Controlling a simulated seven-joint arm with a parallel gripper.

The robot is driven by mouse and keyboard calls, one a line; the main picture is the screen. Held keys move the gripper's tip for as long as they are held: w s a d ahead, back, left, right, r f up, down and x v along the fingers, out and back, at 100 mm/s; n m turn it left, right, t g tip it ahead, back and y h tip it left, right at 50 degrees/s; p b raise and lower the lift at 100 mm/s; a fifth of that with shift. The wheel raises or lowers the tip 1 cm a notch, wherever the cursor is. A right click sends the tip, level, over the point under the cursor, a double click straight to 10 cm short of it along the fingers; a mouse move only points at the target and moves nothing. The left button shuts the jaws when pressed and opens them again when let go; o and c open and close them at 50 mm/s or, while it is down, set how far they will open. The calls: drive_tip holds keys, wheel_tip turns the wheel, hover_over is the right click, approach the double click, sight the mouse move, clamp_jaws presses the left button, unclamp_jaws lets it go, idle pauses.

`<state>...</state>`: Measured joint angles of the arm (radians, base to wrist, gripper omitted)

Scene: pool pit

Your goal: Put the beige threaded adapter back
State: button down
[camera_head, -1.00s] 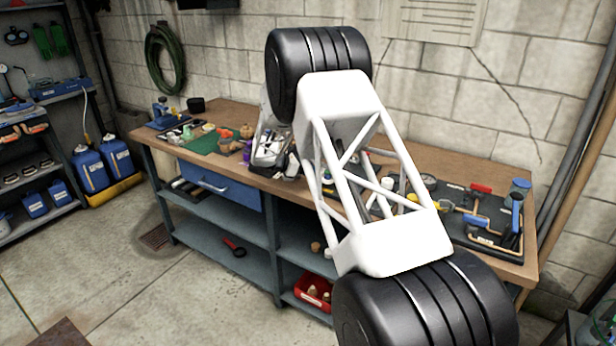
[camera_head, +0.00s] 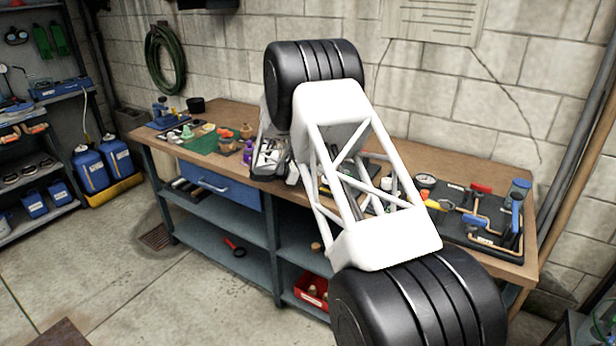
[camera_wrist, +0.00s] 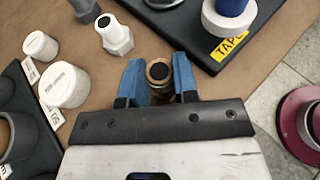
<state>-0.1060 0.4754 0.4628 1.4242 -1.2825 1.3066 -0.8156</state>
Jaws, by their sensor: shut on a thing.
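In the wrist view my gripper (camera_wrist: 159,78) has its two blue fingers closed on the sides of a small round tan-brown fitting (camera_wrist: 160,71) with a dark open end. This looks like the beige threaded adapter, seen nearly end-on. Its thread and lower part are hidden. A pale hex-bodied threaded fitting (camera_wrist: 115,37) stands apart, up and left of the fingers. In the head view my arm hides the fingertips and the held piece.
The wooden bench (camera_head: 466,168) runs along the wall. Bare wood lies between.

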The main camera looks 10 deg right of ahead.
drive_tip(key=c, duration=0.9)
unclamp_jaws()
drive_tip(key=shift+f, duration=0.1)
drive_tip(key=v, duration=1.2)
